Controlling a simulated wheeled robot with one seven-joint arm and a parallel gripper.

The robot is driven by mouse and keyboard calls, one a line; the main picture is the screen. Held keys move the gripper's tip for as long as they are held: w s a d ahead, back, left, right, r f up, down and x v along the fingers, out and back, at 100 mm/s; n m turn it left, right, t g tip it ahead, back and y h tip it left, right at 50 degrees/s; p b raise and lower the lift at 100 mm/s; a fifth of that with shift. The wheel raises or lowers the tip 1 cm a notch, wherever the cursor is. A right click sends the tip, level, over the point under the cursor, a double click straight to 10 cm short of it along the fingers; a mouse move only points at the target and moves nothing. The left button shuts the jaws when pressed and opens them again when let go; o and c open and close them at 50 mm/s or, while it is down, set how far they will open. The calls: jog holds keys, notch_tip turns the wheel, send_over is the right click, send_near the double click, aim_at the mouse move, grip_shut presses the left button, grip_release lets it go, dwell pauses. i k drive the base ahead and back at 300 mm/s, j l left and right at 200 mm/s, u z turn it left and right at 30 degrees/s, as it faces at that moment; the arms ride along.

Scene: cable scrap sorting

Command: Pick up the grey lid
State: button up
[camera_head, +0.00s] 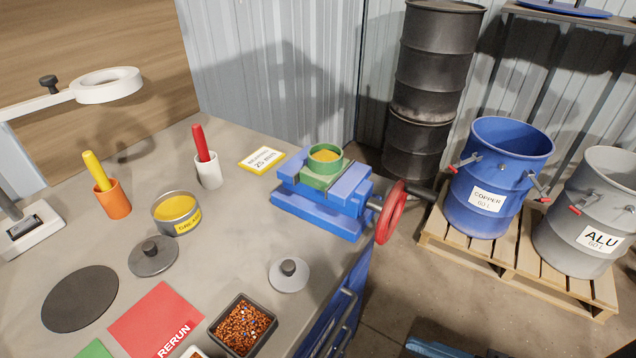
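Two round lids with dark knobs lie flat on the grey workbench (225,245). One is a darker grey lid (142,266), left of centre, just in front of the grease tin (176,213). The other is a pale grey lid (290,284), near the bench's right edge, behind a black box of copper bits (243,327). Nothing covers either lid. The grease tin is open, with yellow grease inside. My gripper is not visible in this view.
A blue vise (325,205) with a red handwheel (391,212) stands at the bench's right edge. White (209,172) and orange (113,201) cups hold handled tools. A black disc (80,298) and red mat (155,318) lie in front. Blue (497,175) and grey (585,225) drums stand on a pallet.

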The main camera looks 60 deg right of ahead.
aim_at(288, 274)
jog(key=k+l+u, duration=0.75)
jog(key=l, duration=0.25)
jog(key=k+l+u, duration=0.4)
jog(key=i+j, duration=0.05)
